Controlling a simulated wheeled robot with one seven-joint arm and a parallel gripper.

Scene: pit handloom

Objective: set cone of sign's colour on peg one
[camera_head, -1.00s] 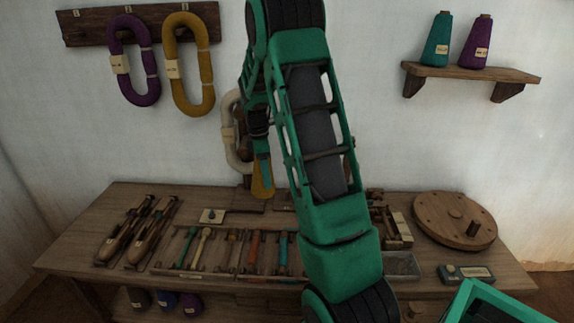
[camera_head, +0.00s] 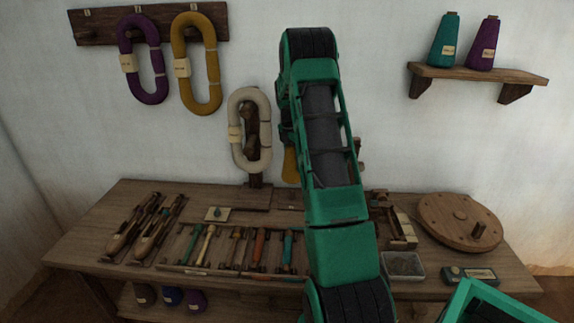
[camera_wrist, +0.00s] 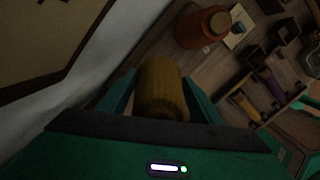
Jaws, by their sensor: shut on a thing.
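My gripper (camera_wrist: 162,92) is shut on a mustard-yellow cone (camera_wrist: 163,80), with one green finger on each side of it in the wrist view. In the head view the cone's yellow edge (camera_head: 290,165) shows left of my arm, in front of the wall above the table; the fingers are hidden there. A small pale card (camera_head: 217,213) with a dark bluish mark lies on the table; I cannot tell whether it is the sign. I cannot read any peg number.
Teal (camera_head: 444,40) and purple (camera_head: 485,44) cones stand on the wall shelf. Purple, mustard and cream skeins hang at left. Shuttles (camera_head: 140,232) and a tray of coloured bobbins (camera_head: 240,249) crowd the table. An orange-brown cone (camera_wrist: 203,27) shows in the wrist view.

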